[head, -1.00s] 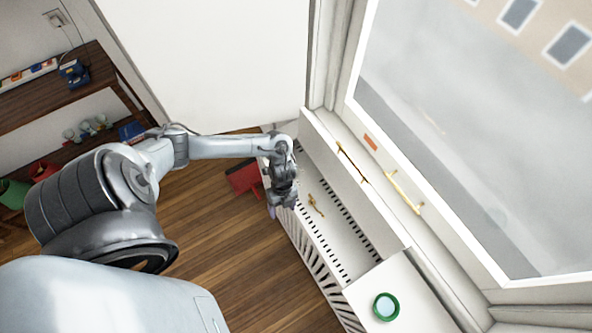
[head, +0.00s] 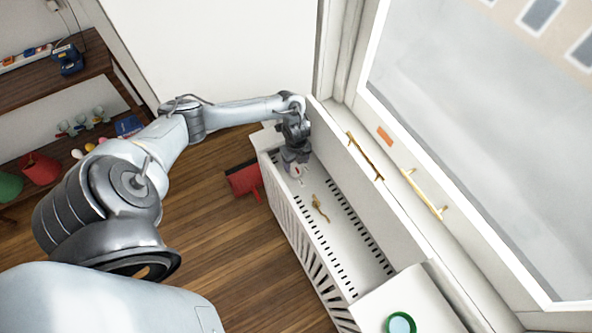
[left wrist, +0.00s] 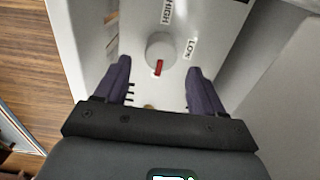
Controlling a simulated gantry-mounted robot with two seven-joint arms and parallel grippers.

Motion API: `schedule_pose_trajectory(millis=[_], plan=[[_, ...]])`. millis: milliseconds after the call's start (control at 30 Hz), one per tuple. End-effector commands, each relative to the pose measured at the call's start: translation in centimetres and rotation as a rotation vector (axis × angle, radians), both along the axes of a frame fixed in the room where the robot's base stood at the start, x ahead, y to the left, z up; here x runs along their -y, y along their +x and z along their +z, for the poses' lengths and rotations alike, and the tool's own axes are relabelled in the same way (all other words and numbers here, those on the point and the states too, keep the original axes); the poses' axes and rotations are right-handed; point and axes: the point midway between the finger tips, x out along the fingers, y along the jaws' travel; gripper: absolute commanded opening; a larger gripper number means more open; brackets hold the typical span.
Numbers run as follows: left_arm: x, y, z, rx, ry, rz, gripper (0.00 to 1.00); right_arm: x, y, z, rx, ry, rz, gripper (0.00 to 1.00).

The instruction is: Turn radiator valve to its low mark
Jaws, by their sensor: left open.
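The radiator valve is a round white knob (left wrist: 160,50) with a red pointer on its lower side in the left wrist view. A HIGH label (left wrist: 167,11) lies above it and a LOW label (left wrist: 190,48) to its right. The pointer faces down in the picture, toward neither label. My left gripper (left wrist: 158,68) is open, with its dark fingertips just below the knob, one to each side; contact cannot be told. In the head view my left gripper (head: 297,164) is over the left end of the white radiator cover (head: 350,250). My right gripper is out of view.
A brass object (head: 320,208) lies on the slotted cover top. A green-rimmed round item (head: 401,324) sits on a white panel at the right. Brass handles (head: 424,194) line the window side. A red dustpan-like object (head: 244,179) is on the floor beside the cover.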

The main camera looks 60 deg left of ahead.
Motion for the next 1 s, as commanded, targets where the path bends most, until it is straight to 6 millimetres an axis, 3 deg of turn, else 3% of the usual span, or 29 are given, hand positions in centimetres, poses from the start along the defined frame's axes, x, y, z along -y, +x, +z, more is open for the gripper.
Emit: schedule_pose_trajectory(millis=[100, 300, 767, 1000], plan=[[0.0, 0.0, -2.3, -0.001, -0.001, 0.002, 0.69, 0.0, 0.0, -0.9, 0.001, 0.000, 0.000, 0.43], [0.1, 0.0, -4.4, -0.001, 0.000, 0.001, 0.69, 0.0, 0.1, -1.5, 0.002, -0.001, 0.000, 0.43], [0.0, 0.0, -5.3, 0.000, 0.000, 0.000, 0.69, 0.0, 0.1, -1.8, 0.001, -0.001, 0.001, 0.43], [0.0, 0.0, -5.3, 0.000, 0.000, 0.000, 0.35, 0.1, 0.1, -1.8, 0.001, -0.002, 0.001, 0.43]])
